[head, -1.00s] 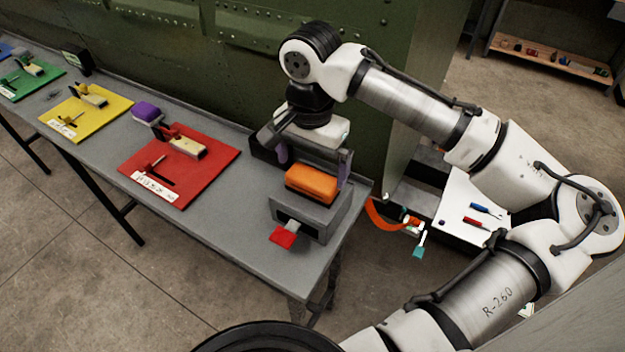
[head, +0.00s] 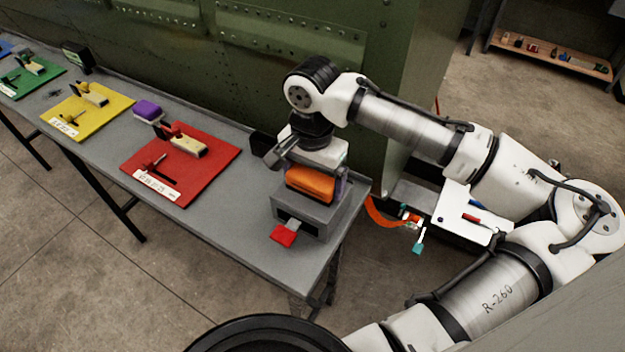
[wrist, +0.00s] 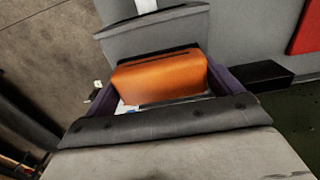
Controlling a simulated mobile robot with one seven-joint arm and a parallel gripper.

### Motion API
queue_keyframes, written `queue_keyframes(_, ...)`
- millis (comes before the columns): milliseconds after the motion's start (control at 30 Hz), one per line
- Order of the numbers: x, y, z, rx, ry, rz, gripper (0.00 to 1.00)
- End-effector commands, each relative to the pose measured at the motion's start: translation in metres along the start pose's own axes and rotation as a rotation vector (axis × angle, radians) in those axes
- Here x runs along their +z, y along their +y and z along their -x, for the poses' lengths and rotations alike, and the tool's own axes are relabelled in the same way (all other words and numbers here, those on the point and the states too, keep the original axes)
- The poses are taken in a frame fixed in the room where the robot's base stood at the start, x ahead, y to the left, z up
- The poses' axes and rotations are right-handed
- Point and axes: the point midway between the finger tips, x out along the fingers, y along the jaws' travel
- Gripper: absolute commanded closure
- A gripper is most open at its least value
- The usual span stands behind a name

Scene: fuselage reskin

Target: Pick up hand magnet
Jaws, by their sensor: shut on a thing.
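An orange block (head: 311,184), apparently the hand magnet, sits at the top of a grey box (head: 320,215) near the right end of the bench. My gripper (head: 314,178) is over it from above, with its jaws shut on the block's two ends. In the wrist view the orange block (wrist: 160,76) lies between the purple-padded fingers of my gripper (wrist: 160,88). The block's underside is hidden, so I cannot tell whether it still rests on the box.
A red tab (head: 283,238) sticks out of the box front. Left along the bench lie a red board (head: 190,182), a purple block (head: 147,109) and a yellow board (head: 112,101). The green fuselage wall (head: 250,75) stands close behind. An orange strap (head: 376,213) hangs beyond the bench end.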

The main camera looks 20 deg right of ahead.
Motion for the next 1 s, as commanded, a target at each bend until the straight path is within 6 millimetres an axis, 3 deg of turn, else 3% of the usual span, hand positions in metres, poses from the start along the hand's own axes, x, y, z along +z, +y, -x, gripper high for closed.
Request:
queue_keyframes(267, -0.001, 0.0, 0.006, 0.0, 0.001, -0.001, 0.4)
queue_keyframes(433, 0.0, -0.001, 0.029, -0.003, 0.003, 0.0, 0.4)
queue_keyframes(800, 0.0, -0.001, 0.137, -0.003, 0.003, 0.0, 0.4)
queue_keyframes(1000, 0.0, 0.0, 0.181, 0.001, 0.003, -0.002, 0.4)
